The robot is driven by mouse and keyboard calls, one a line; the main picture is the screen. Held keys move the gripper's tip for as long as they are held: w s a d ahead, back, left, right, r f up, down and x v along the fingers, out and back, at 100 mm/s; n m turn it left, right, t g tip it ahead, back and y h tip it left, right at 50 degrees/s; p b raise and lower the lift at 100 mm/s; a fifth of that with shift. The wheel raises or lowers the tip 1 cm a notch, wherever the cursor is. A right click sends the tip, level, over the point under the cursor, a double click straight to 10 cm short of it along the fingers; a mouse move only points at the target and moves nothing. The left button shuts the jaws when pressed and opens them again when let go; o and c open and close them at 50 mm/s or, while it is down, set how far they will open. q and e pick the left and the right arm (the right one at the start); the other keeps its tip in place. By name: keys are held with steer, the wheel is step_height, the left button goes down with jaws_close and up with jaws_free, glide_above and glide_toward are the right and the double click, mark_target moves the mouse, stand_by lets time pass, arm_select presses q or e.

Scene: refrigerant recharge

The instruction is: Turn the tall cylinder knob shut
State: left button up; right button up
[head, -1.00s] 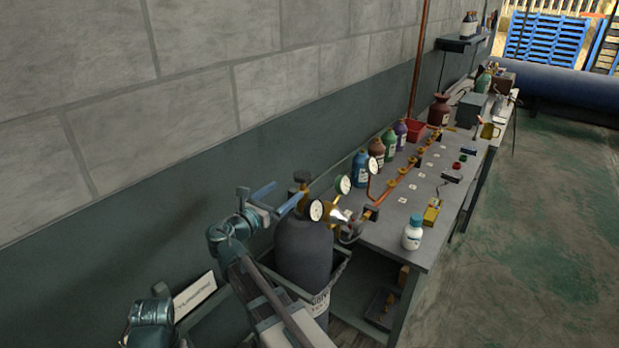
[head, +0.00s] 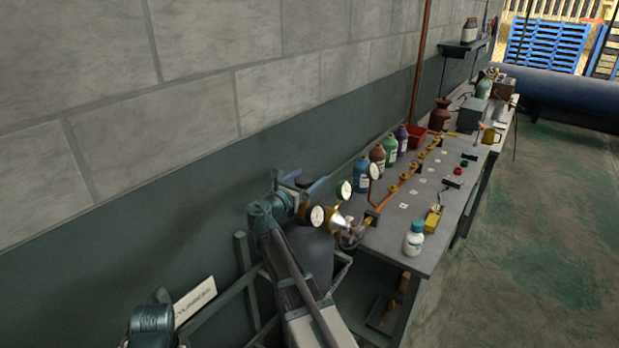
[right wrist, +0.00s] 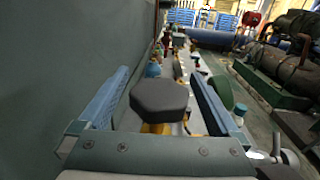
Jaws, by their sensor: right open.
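The tall dark grey cylinder (head: 312,255) stands at the near left end of the bench, partly hidden behind my right arm. Its black faceted knob (right wrist: 158,96) sits above a brass valve, large in the middle of the right wrist view. My right gripper (head: 306,181) is open at the top of the cylinder. In the right wrist view its two blue fingers lie one on each side of the knob, with gaps visible on both sides. My left gripper is not in view.
Round white gauges (head: 317,216) sit just right of the valve. The grey bench (head: 395,240) carries a white bottle (head: 414,238), several coloured bottles and a copper pipe. The wall (head: 150,240) is close on the left. A frame surrounds the cylinder.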

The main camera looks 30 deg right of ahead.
steer(key=shift+w+d, duration=0.25)
steer(key=shift+d, duration=0.25)
steer(key=c, duration=1.4)
steer(key=m+g+h, duration=0.1)
steer(key=g, duration=0.1)
steer(key=shift+d+m+g, duration=0.1)
steer(key=shift+m+g, duration=0.2)
steer(key=shift+m, duration=0.1)
steer(key=shift+s+m+g+h, duration=0.3)
steer(key=shift+s+m+g, duration=0.15)
steer(key=shift+m+g, duration=0.4)
steer(key=o, duration=1.4)
steer(key=s+a, duration=0.2)
steer(key=a, duration=1.1)
steer(key=shift+s+a, duration=0.25)
